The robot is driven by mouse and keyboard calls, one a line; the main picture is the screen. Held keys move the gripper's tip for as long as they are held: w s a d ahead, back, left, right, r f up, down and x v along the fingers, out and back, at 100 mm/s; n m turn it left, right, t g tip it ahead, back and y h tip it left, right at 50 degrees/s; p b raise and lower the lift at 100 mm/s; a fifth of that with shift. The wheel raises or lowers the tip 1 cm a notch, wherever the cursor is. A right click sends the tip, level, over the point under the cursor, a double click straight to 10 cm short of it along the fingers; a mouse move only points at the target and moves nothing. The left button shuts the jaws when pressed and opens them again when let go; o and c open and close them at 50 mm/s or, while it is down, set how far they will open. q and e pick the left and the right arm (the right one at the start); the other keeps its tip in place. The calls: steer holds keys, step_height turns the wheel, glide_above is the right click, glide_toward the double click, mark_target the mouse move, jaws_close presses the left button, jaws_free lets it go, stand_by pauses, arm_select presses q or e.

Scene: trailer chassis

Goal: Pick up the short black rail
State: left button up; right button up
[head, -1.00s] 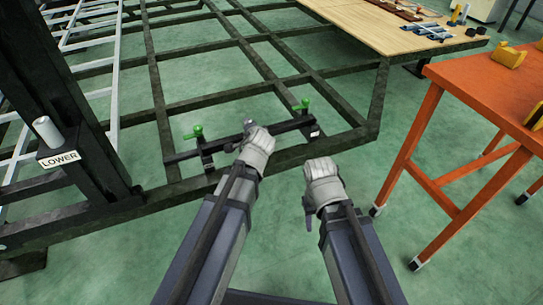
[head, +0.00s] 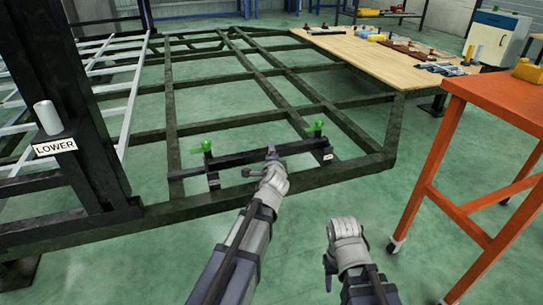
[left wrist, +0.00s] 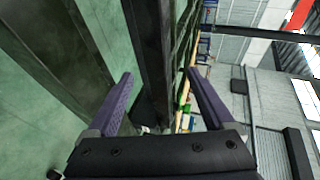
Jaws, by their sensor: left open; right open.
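The short black rail (head: 240,159) lies across the front of the dark chassis frame (head: 345,171) in the head view. It has a small white label near its right end and a green-handled clamp (head: 207,147) near its left; another green-handled clamp (head: 316,127) stands at its right. My left gripper (head: 259,162) is open just in front of the rail's middle, its fingertips overlapping it in the picture. The left wrist view shows its spread fingers (left wrist: 163,92) with a dark beam beyond; I cannot tell whether that is the rail. My right gripper (head: 327,273) is open and empty, low over the floor.
An orange table (head: 490,100) stands at the right. A wooden board (head: 370,58) with parts lies on the frame's back right. A black post with a LOWER sign (head: 55,147) stands at the left. Green floor is clear between the frame and the orange table.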

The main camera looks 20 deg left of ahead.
arm_select(q)
steer(key=shift+b+x, duration=0.9)
steer(key=shift+x, duration=1.95)
steer(key=shift+s+a, duration=0.15)
steer(key=shift+a, duration=0.05)
steer(key=c, duration=1.4)
jaws_close()
steer(key=shift+s, duration=0.1)
